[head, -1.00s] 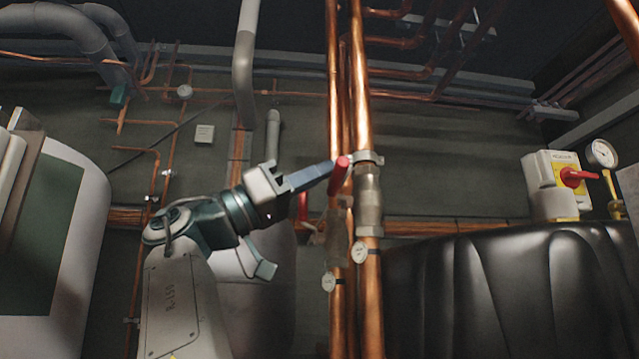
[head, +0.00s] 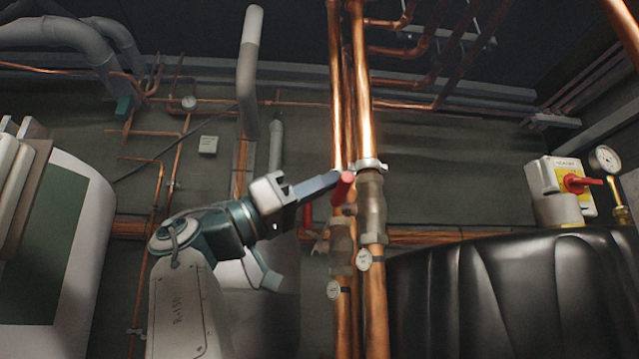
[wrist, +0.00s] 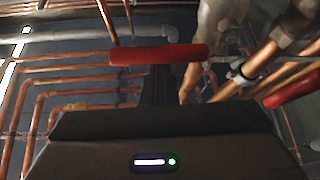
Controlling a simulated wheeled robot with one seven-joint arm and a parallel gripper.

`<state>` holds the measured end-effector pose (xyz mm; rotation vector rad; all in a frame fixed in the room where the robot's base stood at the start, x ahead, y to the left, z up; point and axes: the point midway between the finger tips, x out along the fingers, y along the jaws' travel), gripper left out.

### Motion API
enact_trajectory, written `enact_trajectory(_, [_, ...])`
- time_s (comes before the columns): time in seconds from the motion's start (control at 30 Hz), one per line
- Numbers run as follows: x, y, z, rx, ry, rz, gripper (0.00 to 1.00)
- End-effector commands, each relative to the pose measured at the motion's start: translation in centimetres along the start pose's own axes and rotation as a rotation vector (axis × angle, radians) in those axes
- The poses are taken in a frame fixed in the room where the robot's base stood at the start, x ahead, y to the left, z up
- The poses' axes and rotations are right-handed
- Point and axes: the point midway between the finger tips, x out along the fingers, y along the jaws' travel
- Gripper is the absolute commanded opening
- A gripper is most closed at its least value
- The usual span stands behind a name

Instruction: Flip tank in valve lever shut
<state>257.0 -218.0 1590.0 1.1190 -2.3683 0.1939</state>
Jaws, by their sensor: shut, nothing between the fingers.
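A red valve lever (head: 343,185) sticks out from the brass valve body (head: 371,205) on the right-hand copper pipe of the middle pair. My gripper (head: 334,180) is shut and empty, and its fingertips are at the red lever, seemingly touching it from the left. In the wrist view the red lever (wrist: 158,54) lies crosswise just beyond my fingers (wrist: 158,86). A second red lever (head: 307,214) shows lower and left, on the neighbouring valve; a red handle (wrist: 293,88) also shows at the right of the wrist view. Tags hang below both valves; I cannot read them.
A black padded tank (head: 500,285) stands at the right, with a red rotary switch (head: 577,184) and a gauge (head: 605,160) above it. A white cylinder (head: 85,240) stands at the left. Copper pipes run closely around the valves.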

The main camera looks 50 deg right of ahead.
Motion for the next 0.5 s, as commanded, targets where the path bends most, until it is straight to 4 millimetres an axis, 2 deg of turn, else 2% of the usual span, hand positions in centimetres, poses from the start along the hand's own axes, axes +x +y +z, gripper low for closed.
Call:
enact_trajectory(0.3, [1.5, 0.5, -4.3, 0.002, 0.003, 0.001, 0.0])
enact_trajectory(0.37, [-1.0, 0.2, -3.3, 0.002, 0.006, -0.004, 0.0])
enact_trajectory(0.5, [-4.3, 0.1, -3.2, 0.001, 0.005, -0.002, 0.0])
